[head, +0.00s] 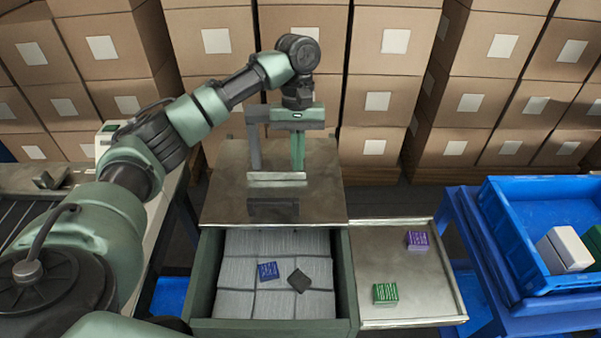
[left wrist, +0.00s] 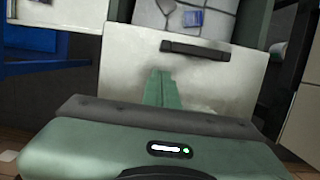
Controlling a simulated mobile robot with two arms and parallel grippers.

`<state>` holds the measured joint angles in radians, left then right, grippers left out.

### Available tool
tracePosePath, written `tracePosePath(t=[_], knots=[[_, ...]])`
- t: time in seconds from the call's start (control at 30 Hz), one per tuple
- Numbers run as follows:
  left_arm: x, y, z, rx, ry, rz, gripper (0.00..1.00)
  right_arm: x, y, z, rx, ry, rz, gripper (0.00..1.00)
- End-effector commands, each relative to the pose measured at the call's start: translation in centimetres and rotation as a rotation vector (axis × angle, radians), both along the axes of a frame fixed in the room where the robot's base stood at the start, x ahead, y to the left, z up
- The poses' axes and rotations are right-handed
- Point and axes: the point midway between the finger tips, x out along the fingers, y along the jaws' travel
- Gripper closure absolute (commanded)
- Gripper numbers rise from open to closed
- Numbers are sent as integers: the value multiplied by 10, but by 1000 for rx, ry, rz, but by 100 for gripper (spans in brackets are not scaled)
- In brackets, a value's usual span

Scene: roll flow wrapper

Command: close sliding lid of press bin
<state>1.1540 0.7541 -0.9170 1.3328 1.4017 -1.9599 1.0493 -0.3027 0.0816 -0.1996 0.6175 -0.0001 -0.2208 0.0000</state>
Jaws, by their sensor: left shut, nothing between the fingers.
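The press bin (head: 201,290) is a green box with its front part uncovered. Its sliding lid (head: 230,200), a flat metal plate, covers the back part and also shows in the left wrist view (left wrist: 120,70). A raised bar handle (head: 277,177) stands on the lid; it looks dark in the left wrist view (left wrist: 195,52). My left gripper (head: 298,165) is shut and empty, pointing down behind the handle near its right end in the head view. Its fingertips (left wrist: 160,75) look close to the lid; contact is unclear. My right gripper is out of view.
Inside the bin, a blue block (head: 268,271) and a dark block (head: 298,281) lie on pale stacks. A side tray (head: 410,285) holds a purple block (head: 417,240) and a green block (head: 385,293). A blue crate (head: 515,255) stands right; cartons (head: 385,75) line the back.

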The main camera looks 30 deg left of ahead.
Motion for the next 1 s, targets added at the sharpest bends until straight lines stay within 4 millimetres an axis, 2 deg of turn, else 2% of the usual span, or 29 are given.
tracePosePath(t=[0.3, 0.5, 0.67, 1.0], knots=[[-13, -7, -56, 1, 3, -2, 100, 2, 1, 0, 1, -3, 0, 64], [-18, -10, -78, 1, 1, -1, 100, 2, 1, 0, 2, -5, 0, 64], [-19, -11, -85, 2, 1, -2, 100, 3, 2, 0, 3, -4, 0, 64], [-20, -11, -84, 1, 1, -1, 100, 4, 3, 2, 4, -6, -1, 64]])
